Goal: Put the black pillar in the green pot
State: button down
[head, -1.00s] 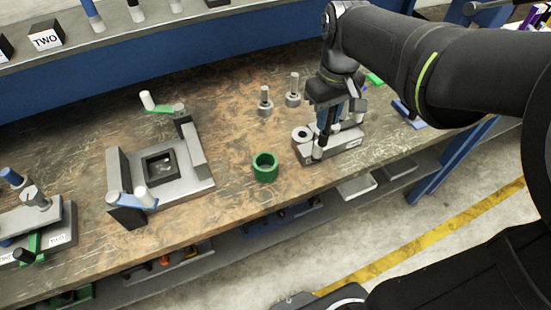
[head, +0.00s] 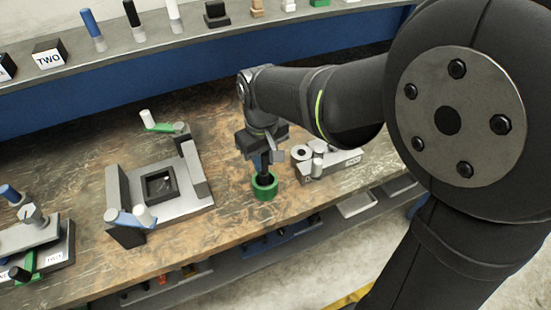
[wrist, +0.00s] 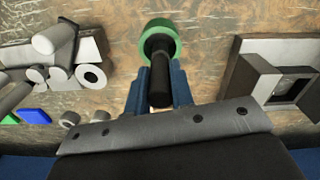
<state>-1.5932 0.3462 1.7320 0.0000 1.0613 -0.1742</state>
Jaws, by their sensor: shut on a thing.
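My gripper (head: 264,158) is right above the green pot (head: 265,192) in the head view. Its two blue fingers are shut on the black pillar (wrist: 160,92), which shows between them in the wrist view. The pillar also shows below the fingers in the head view (head: 266,173) and stands about upright. Its lower end is at the pot's opening; how deep it reaches inside cannot be told. The green pot (wrist: 158,25) shows as a ring around the pillar's far end in the wrist view. It stands on the worn workbench.
A grey block with a ring-shaped hole and posts (head: 335,163) stands just right of the pot. A metal fixture with a square recess (head: 160,187) stands to the left. Bare bench (head: 225,215) lies between that fixture and the pot.

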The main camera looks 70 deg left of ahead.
aim_at(264, 168)
jog(key=shift+f, duration=1.7)
jog(key=c, duration=1.3)
grip_release()
jog(key=shift+f, duration=0.15)
jog(key=shift+o, duration=0.2)
notch_tip(264, 168, up, 12)
jog(key=shift+r, duration=0.2)
jog(key=shift+f, duration=0.1)
